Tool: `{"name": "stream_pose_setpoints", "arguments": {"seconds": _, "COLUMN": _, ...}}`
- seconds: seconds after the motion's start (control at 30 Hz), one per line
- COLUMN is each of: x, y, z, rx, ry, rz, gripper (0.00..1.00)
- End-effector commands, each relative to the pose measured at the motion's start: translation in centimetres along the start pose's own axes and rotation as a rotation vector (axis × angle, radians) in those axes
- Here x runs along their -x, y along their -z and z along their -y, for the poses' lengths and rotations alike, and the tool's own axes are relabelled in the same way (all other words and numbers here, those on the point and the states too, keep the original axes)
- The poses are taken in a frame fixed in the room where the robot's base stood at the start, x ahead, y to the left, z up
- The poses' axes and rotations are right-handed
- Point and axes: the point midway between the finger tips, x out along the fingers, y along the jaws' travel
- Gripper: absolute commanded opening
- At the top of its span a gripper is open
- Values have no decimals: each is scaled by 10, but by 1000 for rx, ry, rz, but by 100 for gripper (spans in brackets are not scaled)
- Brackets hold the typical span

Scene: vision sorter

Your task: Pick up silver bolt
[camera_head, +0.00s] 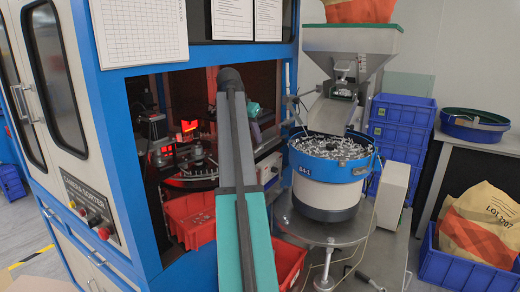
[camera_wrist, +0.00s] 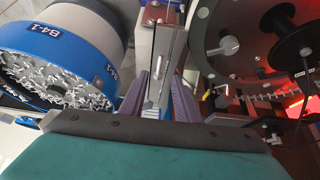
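Silver bolts fill the blue-rimmed bowl feeder (camera_head: 294,160) in the head view; the bolt pile (camera_head: 335,147) shows at its top. The bowl (camera_wrist: 22,58) is at the left of the wrist view, with the bolts (camera_wrist: 55,88) inside. My gripper (camera_wrist: 160,85) shows two purple fingers with a gap between them. It looks open, and I see no bolt held. In the head view my gripper (camera_head: 257,130) is small and partly hidden behind my arm, left of the bowl. A row of small bolts (camera_wrist: 262,97) shows at the right of the wrist view.
The blue sorter cabinet (camera_head: 130,130) stands left, its opening lit red inside. A hopper (camera_head: 350,45) stands above the bowl. Stacked blue crates (camera_head: 402,125) and a table with a blue tray (camera_head: 475,127) are at the right.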

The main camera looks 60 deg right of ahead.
Motion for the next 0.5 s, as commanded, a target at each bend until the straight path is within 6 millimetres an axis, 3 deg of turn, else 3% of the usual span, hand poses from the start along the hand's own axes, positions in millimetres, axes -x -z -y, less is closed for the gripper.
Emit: {"name": "stream_pose_setpoints", "arguments": {"seconds": 0.5, "x": -11, "y": 0, "z": -2, "rx": -1, "ry": -2, "rz": 2, "gripper": 29}}
